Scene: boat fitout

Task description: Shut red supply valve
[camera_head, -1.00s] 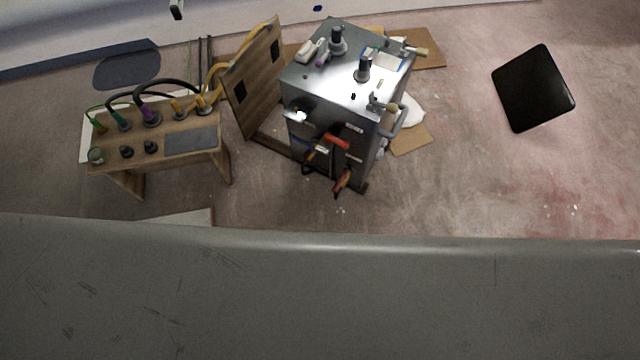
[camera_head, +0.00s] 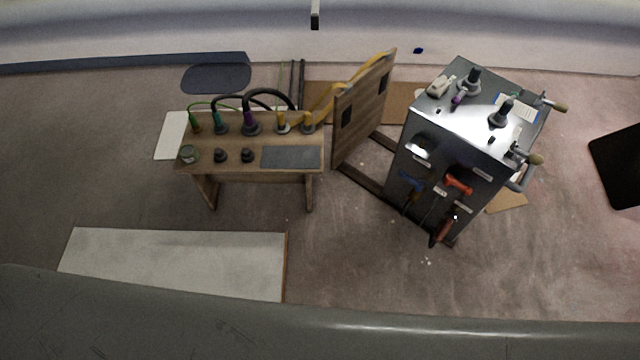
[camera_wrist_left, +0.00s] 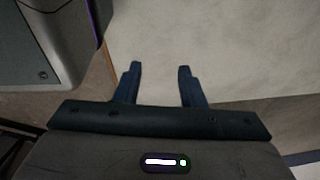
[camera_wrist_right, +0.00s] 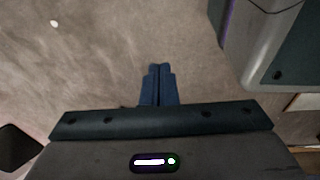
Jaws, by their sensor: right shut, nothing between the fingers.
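A metal cabinet (camera_head: 480,110) stands right of centre in the head view. A red lever handle (camera_head: 459,183), which looks like the red supply valve, is on its front face, slightly tilted. A blue lever handle (camera_head: 411,181) sits to its left. A red-orange handled item (camera_head: 443,230) is lower on the same face. Neither gripper shows in the head view. In the left wrist view my left gripper (camera_wrist_left: 159,85) is open and empty above a pale board. In the right wrist view my right gripper (camera_wrist_right: 158,75) is shut and empty above bare floor.
A wooden bench (camera_head: 240,148) with cables and plugs stands left of the cabinet. An upright wooden panel (camera_head: 360,115) stands between them. A pale board (camera_head: 180,260) lies on the floor in front. A black panel (camera_head: 618,165) lies at far right. The floor before the cabinet is mostly clear.

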